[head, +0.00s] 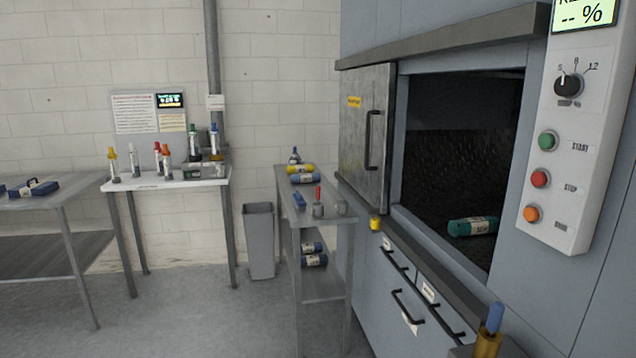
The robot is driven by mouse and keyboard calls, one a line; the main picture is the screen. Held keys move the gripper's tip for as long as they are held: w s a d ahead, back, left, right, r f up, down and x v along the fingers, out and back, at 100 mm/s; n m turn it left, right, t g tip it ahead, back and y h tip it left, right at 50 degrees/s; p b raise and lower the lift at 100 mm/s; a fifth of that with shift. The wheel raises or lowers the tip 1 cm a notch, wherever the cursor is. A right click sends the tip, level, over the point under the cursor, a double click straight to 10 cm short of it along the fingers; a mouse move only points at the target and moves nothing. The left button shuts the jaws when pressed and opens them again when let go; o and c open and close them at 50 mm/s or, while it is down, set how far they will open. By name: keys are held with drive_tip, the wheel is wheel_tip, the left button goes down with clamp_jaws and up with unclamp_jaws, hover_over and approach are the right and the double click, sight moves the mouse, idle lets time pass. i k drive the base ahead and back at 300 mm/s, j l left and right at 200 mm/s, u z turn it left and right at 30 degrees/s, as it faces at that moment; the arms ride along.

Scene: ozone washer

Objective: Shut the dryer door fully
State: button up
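The dryer door (366,140) is a grey metal panel with a yellow label and a black upright handle (373,140). It stands open at the left of the dark chamber opening (460,110). A green cylinder (473,227) with a pale label lies inside the chamber near its front edge. My gripper is not in view, so I cannot see whether it is open or shut.
A control panel (585,110) with a knob and coloured buttons is right of the opening. Drawers with black handles (408,306) are below. A brass-coloured cup (487,342) with a blue item stands at bottom right. A loaded cart (322,216) stands left of the dryer.

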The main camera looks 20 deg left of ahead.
sight(367, 98)
drive_tip(key=i+j+u, duration=0.25)
drive_tip(key=i, duration=0.3)
drive_tip(key=i+j+u, duration=0.2)
drive_tip(key=i, duration=0.4)
